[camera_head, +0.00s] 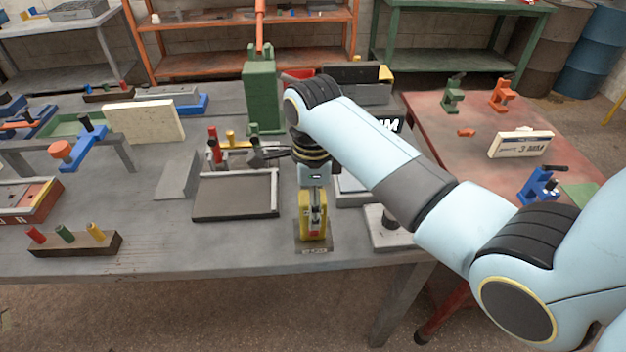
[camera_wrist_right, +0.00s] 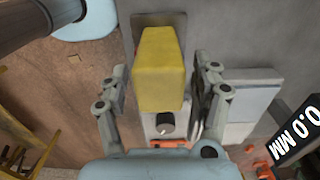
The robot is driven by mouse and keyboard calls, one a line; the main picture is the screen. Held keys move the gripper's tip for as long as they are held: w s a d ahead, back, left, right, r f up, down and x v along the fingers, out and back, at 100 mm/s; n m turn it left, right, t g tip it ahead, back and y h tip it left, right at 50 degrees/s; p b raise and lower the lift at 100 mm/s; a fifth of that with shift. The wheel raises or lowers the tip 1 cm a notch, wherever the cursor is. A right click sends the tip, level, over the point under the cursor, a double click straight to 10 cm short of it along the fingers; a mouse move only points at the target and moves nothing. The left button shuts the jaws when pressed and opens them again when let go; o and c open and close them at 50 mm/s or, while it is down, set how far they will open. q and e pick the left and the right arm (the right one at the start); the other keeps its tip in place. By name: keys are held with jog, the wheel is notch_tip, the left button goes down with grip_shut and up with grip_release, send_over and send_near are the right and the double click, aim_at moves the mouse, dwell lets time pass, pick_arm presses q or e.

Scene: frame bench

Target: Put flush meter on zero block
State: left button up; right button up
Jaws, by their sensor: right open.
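A yellow upright device (camera_head: 313,212), which looks like the flush meter, stands near the bench's front edge on a small grey labelled base (camera_head: 313,249). The label is too small to read, so I cannot tell whether this base is the zero block. My right gripper (camera_head: 314,184) is above the yellow device, pointing down. In the right wrist view my right gripper (camera_wrist_right: 164,78) is open, with one finger on each side of the yellow device (camera_wrist_right: 158,70) and visible gaps. A light plate with a dark knob (camera_head: 391,231) lies to the right. My left gripper is out of view.
A dark flat tray (camera_head: 236,196) lies left of the yellow device. A green press (camera_head: 262,95) stands behind. A wooden peg block (camera_head: 75,242) is at front left. A display reading 0.0 MM (camera_wrist_right: 300,135) shows in the wrist view. A red table (camera_head: 455,140) is at right.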

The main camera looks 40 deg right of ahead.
notch_tip(320, 180, up, 11)
jog(key=shift+r+b, duration=0.1)
jog(key=shift+b, duration=0.3)
